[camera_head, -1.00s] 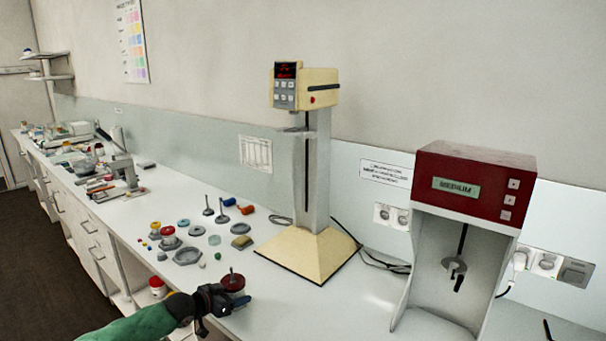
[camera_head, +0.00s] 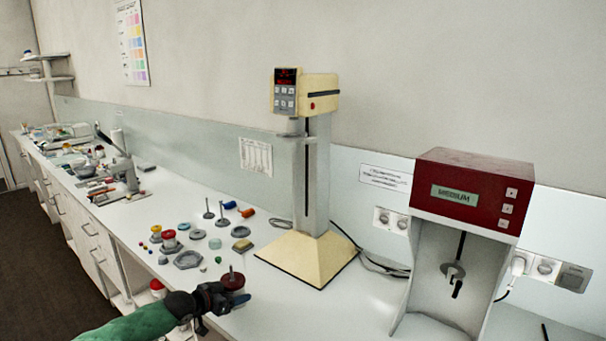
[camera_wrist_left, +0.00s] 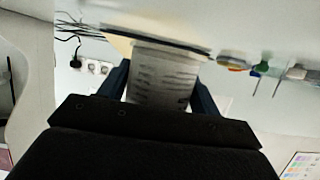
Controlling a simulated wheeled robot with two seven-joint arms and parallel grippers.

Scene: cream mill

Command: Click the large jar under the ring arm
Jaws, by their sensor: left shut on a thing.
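The large jar, with a dark red lid (camera_head: 233,281) and a thin upright rod on top, is at the front of the counter. My left gripper (camera_head: 222,298) is shut on it from the side. In the left wrist view its pale, printed label (camera_wrist_left: 163,78) shows between the two dark blue fingers. Whether its bottom touches the counter is hidden. The ring arm (camera_head: 296,134) sticks out to the left, high on the grey column of the cream mixer (camera_head: 305,262). The space below the ring arm is empty. My right gripper is not in view.
A red-topped machine (camera_head: 473,187) stands to the right. Several small lids, rings and stemmed parts (camera_head: 188,260) lie left of the mixer. Cables (camera_head: 375,262) run behind its base. The counter between the mixer and the red-topped machine is mostly clear.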

